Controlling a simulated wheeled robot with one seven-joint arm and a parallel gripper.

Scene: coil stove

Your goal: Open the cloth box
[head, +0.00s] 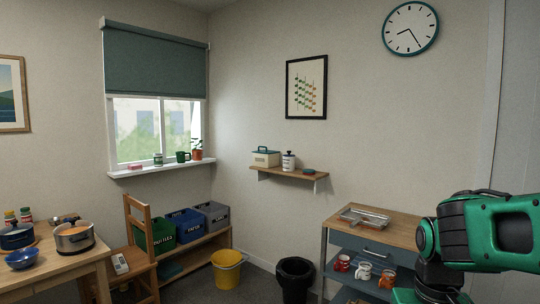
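No box carries a label I can read clearly as cloth. A cream box (265,159) with a teal lid and handle stands on the small wall shelf (290,173), and its lid looks closed. Three crates stand in a row on a low wooden rack: a green one (160,237), a blue one (187,226) and a grey one (214,216). Their small labels are hard to read. My green and black arm shows at the right edge, far from these boxes. My gripper is not in view.
A yellow bucket (227,273) and a black bin (295,279) stand on the floor. A wooden chair (139,245) stands before the crates. A table with pots (73,238) is at left. A cart (380,225) with a metal tray and mugs stands beside my arm.

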